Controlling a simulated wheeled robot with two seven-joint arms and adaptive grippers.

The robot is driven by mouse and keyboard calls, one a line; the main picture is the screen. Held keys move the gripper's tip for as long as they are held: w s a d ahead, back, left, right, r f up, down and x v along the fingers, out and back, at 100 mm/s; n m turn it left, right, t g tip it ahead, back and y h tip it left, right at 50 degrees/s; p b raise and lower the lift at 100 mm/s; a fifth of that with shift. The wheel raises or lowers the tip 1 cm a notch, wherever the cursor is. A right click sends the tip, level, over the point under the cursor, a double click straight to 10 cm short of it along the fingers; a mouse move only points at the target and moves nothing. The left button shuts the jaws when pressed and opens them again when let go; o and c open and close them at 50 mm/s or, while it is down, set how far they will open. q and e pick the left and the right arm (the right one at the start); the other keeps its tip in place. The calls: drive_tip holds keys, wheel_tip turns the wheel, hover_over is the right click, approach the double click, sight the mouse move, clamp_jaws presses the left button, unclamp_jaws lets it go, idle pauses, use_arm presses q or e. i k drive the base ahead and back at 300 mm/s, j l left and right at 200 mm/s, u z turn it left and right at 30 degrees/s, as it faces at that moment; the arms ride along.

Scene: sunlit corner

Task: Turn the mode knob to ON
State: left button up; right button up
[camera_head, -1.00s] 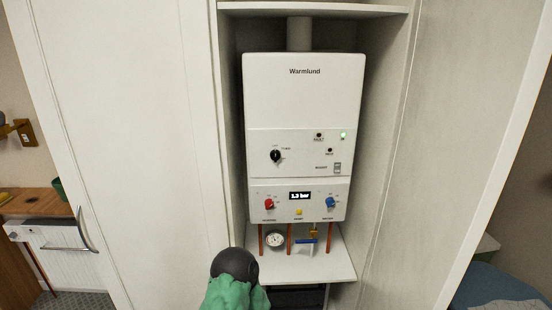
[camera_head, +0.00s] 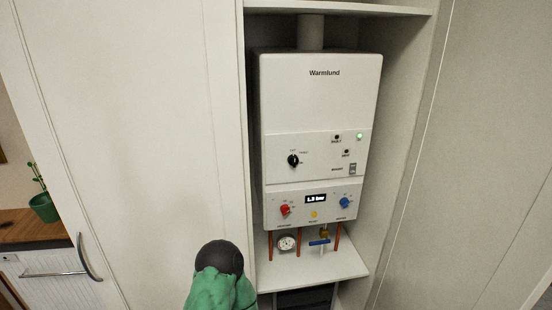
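The white wall boiler (camera_head: 320,105), marked Warmlund, hangs in a tall white cupboard niche. On its middle panel, at the left, is a black round knob (camera_head: 293,160) with small labels above and to its right. The labels are too small to read surely, and I cannot tell which one the knob points to. A red knob (camera_head: 285,210) and a blue knob (camera_head: 344,202) sit lower, on either side of a display (camera_head: 316,198) reading about 1.3 bar. Neither of my grippers is in view.
A dark rounded shape with green material (camera_head: 219,258) stands at the bottom, before the cupboard; I cannot tell what it is. Below the boiler are copper pipes, a gauge (camera_head: 286,243), a blue-handled valve (camera_head: 319,242) and a shelf (camera_head: 330,264). A potted plant (camera_head: 43,206) is left.

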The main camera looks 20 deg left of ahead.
sight(292, 160)
drive_tip(key=j, duration=0.75)
drive_tip(key=i+l+u, duration=0.1)
drive_tip(key=i+u, duration=0.2)
drive_tip(key=i+l+u, duration=0.25)
drive_tip(key=i, duration=0.15)
drive_tip(key=j, duration=0.1)
